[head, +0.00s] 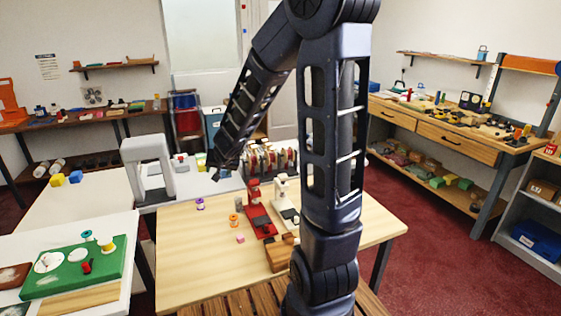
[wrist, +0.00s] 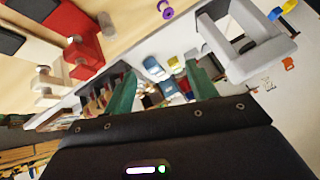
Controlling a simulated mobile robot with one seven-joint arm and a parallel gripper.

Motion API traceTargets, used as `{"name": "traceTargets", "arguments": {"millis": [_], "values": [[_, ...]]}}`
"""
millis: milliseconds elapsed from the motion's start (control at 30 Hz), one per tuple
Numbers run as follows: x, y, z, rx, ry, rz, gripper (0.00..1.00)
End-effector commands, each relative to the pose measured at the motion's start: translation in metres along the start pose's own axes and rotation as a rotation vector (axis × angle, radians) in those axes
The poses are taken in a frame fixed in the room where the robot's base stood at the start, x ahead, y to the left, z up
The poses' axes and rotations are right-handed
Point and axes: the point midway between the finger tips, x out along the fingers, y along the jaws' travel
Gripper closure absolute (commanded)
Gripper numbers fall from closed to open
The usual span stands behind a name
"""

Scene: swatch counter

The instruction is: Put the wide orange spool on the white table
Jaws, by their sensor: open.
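An orange spool (head: 235,220) stands on the light wooden table (head: 185,265), left of a red stamp-like device (head: 262,212). A white table (head: 90,203) stands to the left, behind the wooden one; a second white surface (head: 30,246) at the front left carries a green board. I cannot tell which the task means. My gripper (head: 222,168) hangs over the far side of the wooden table, apart from the orange spool. In the wrist view my gripper (wrist: 162,88) has its green fingers spread with nothing held between them. The orange spool is not clear in the wrist view.
A grey sewing machine (head: 150,165) stands at the left. The green board (head: 75,268) holds several small things.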

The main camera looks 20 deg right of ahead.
Motion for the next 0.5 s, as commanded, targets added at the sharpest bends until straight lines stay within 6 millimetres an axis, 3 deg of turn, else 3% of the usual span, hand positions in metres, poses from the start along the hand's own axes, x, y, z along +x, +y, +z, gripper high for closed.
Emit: {"name": "traceTargets", "arguments": {"millis": [33,267,500], "values": [[-0.017,-0.005,-0.006,-0.024,0.012,-0.038,0.43],[-0.084,-0.014,-0.009,-0.13,-0.016,-0.158,0.43],[-0.155,0.007,0.011,-0.234,-0.1,-0.167,0.43]]}}
